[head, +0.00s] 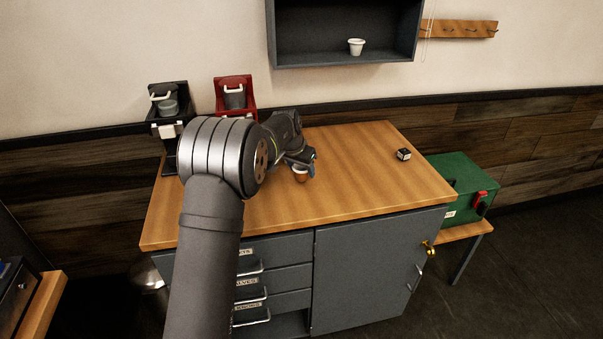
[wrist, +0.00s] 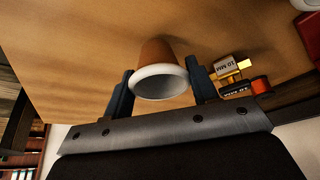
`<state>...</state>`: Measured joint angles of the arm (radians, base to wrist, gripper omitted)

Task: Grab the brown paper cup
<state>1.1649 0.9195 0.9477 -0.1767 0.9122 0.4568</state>
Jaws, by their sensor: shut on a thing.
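The brown paper cup (wrist: 158,60) has a white rim and is between the two fingers of my gripper (wrist: 160,88) in the wrist view. My gripper is shut on it, one finger on each side. In the head view the brown cup (head: 300,174) shows small at the tip of my gripper (head: 304,165), over the wooden worktop (head: 370,180). I cannot tell whether the cup touches the worktop.
A black brewer (head: 168,105) and a red brewer (head: 234,95) stand at the back left. A small dark box (head: 403,154) lies on the right of the worktop. A white cup (head: 356,46) stands on the wall shelf. A green toolbox (head: 455,180) is at the right.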

